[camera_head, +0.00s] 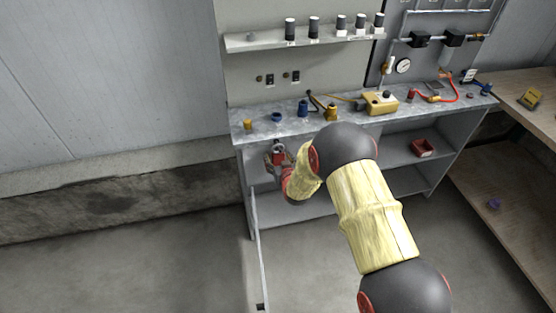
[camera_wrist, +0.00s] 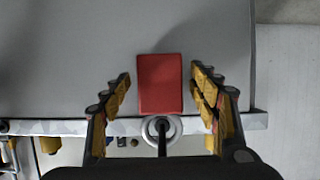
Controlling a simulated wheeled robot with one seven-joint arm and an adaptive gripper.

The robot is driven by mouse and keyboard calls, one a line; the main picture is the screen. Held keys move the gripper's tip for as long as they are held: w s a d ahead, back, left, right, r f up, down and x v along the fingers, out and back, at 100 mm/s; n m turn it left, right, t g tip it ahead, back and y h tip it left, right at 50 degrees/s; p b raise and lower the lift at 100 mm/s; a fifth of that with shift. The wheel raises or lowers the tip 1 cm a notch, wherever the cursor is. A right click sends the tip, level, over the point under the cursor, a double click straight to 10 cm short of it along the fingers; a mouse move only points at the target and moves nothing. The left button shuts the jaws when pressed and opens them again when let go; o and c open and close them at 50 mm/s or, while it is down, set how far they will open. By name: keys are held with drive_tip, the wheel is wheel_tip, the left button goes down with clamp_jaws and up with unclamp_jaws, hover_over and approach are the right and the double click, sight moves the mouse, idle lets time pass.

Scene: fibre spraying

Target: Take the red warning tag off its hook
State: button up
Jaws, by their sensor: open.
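The red warning tag (camera_wrist: 160,83) is a flat red rectangle in the middle of the wrist view. Below it in that view is a pale grey ring (camera_wrist: 148,131) with a dark rod, which looks like the hook, across it. My gripper (camera_wrist: 160,76) is open, with one finger on each side of the tag and a visible gap on both sides. In the head view my gripper (camera_head: 278,157) is at the front left of the workbench, just below the top's edge. The tag is too small and covered there to make out clearly.
The grey bench top (camera_head: 262,125) carries small fittings and a yellow box (camera_head: 380,102). A shelf with several capped cylinders (camera_head: 290,30) is above. A red bin (camera_head: 422,147) sits on the bench's lower shelf. A wooden table (camera_head: 505,95) stands at right. Floor at left is clear.

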drive_tip(key=shift+w+f, duration=0.1)
drive_tip(key=shift+w, duration=0.1)
drive_tip(key=shift+c, duration=1)
drive_tip(key=c, duration=1.1)
